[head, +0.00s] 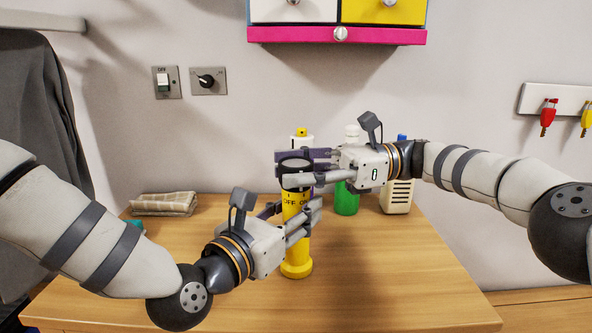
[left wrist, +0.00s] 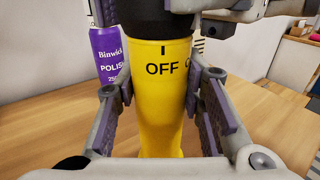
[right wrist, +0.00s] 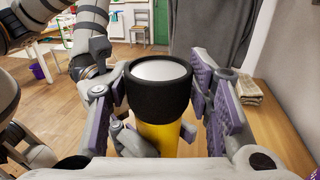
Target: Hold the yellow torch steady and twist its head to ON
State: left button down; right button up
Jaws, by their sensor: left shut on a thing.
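The yellow torch (head: 296,262) stands upright on the wooden table. Its yellow body (left wrist: 160,110) carries the word OFF under a short black mark in the left wrist view, with ON beside it in the head view. Its black head (right wrist: 158,97) has a pale lens facing up. My left gripper (head: 306,211) is shut on the yellow body, below the lettering. My right gripper (head: 287,167) has its fingers on either side of the black head, open, with narrow gaps showing in the right wrist view. No pointer on the head is visible.
Behind the torch stand a green bottle (head: 346,201), a cream container (head: 397,197) and a purple polish can (left wrist: 108,55). A folded cloth (head: 165,204) lies at the table's back left. A switch (head: 162,82) and a knob (head: 206,81) are on the wall. The table's front is clear.

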aim_at(295, 162)
jog(key=shift+o, duration=1.4)
notch_tip(295, 162, up, 10)
jog(key=shift+s, duration=0.1)
